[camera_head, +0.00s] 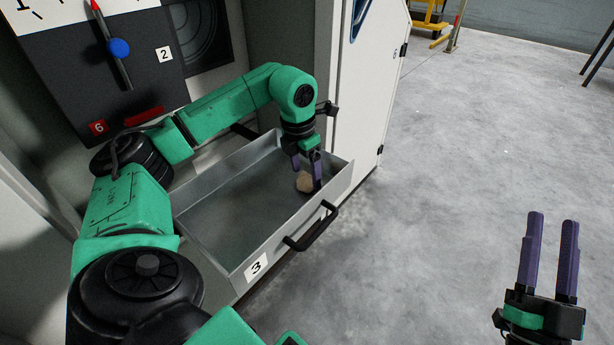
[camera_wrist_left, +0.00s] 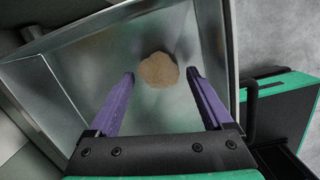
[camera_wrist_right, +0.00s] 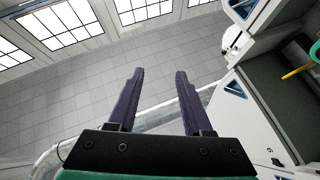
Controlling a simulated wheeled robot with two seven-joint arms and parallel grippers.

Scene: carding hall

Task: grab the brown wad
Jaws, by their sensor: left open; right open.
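The brown wad (camera_head: 304,183) is a small, light brown lump in the right end of an open grey metal drawer (camera_head: 212,216) marked 3. My left gripper (camera_head: 309,170) reaches down into the drawer at the wad, its purple fingers open. In the left wrist view the wad (camera_wrist_left: 158,70) lies on the drawer floor, just beyond and between the two fingertips (camera_wrist_left: 162,76). I cannot tell whether the fingers touch it. My right gripper (camera_head: 553,220) is open and empty over the floor at the right; its fingers also show in the right wrist view (camera_wrist_right: 158,75).
The drawer has a black front handle (camera_head: 312,228) and raised walls close around my left gripper. A white machine door (camera_head: 368,90) stands right behind the drawer. A dark panel (camera_head: 110,70) with a blue-knobbed lever is at upper left.

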